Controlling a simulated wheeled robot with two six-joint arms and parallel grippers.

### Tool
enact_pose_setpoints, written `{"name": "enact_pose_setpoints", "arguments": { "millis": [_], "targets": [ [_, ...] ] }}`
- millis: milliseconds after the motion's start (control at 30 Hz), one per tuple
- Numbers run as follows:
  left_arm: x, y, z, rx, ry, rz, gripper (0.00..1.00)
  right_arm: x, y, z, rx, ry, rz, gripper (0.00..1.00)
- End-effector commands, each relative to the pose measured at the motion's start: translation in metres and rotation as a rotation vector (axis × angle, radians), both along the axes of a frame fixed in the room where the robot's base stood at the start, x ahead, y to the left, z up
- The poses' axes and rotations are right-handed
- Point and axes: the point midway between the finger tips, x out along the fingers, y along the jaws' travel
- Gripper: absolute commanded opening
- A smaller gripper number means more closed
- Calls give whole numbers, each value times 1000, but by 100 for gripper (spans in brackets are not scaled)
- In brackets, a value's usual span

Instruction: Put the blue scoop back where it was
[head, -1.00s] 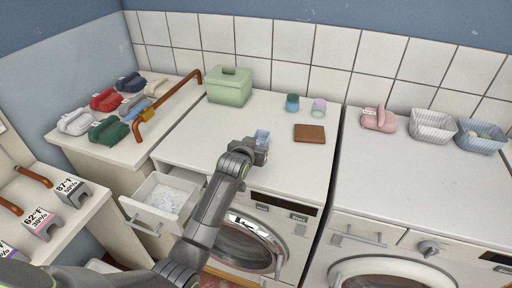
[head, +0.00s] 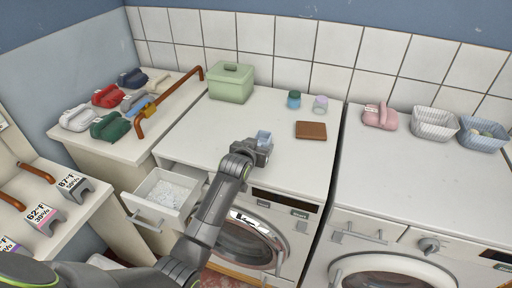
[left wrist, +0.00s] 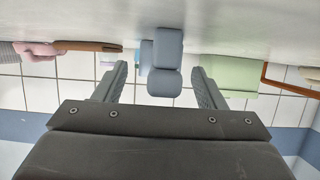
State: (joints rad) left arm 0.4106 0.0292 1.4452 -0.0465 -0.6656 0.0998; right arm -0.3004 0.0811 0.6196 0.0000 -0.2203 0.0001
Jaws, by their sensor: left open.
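The blue scoop (head: 263,137) rests on the white top of the middle machine (head: 205,136), just past my left gripper (head: 259,148). In the left wrist view, which is upside down, the scoop (left wrist: 166,68) stands against the white surface, between the lines of the two open fingers of my left gripper (left wrist: 159,66). Gaps show on both sides, so the fingers are not closed on it. My arm hides part of the scoop in the head view. My right gripper is not in view.
An open drawer (head: 147,214) with white powder sits left of my arm. A green box (head: 231,84), two small cups (head: 294,99) and a brown wallet-like item (head: 311,130) are on the same top. Baskets (head: 434,123) stand right.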

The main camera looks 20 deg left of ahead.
Motion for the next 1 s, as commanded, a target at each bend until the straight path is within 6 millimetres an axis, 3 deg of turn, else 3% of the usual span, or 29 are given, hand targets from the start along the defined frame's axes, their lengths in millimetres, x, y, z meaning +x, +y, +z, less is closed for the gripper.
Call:
{"name": "enact_pose_setpoints", "arguments": {
  "millis": [267, 800, 1000],
  "targets": [
    [-16, 0, 9, -1, -2, -1, 64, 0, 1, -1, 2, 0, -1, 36],
    [-86, 3, 38, -1, -1, 0, 64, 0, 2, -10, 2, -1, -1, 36],
    [-104, 4, 46, 0, -1, 0, 64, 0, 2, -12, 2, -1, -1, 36]
  ]
}}
